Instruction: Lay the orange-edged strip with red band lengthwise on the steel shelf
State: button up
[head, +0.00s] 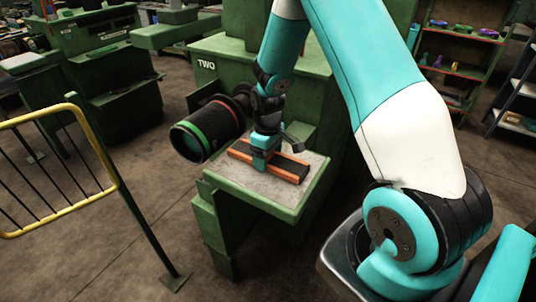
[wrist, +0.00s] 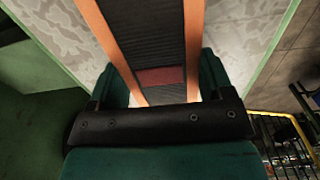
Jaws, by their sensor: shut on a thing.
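The orange-edged strip (head: 289,170) is dark and ribbed between its edges. It lies flat over the steel shelf (head: 239,176), running from upper left to lower right in the head view. Whether it touches the shelf or hovers just above is unclear. My gripper (head: 262,164) points down and is shut across the strip near its middle. In the wrist view the strip (wrist: 148,32) runs between the two fingers of my gripper (wrist: 167,82), and the red band (wrist: 161,76) shows right between them. Bare shelf (wrist: 235,35) shows on both sides of the strip.
The shelf juts from a green machine (head: 220,72) marked TWO. A dark drum with a green rim (head: 187,141) sticks out just left of the shelf. A yellow-topped railing (head: 95,150) stands at left. A rack with small coloured parts (head: 462,55) stands back right.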

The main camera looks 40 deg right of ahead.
jog(key=o, duration=1)
jog(key=shift+c, duration=0.2)
notch_tip(320, 180, up, 18)
jog(key=b, duration=0.2)
jog(key=shift+f+b, duration=0.25)
jog(key=shift+b, duration=0.15)
jog(key=shift+a, duration=0.1)
jog(key=s+a+r+n+y, duration=0.1)
jog(key=s+a+r+y, duration=0.1)
jog(key=s+a, duration=0.9)
jog(key=s+a+r+n+y, duration=0.2)
jog(key=s+a, duration=0.9)
jog(key=a, duration=0.1)
jog(key=shift+s, duration=0.2)
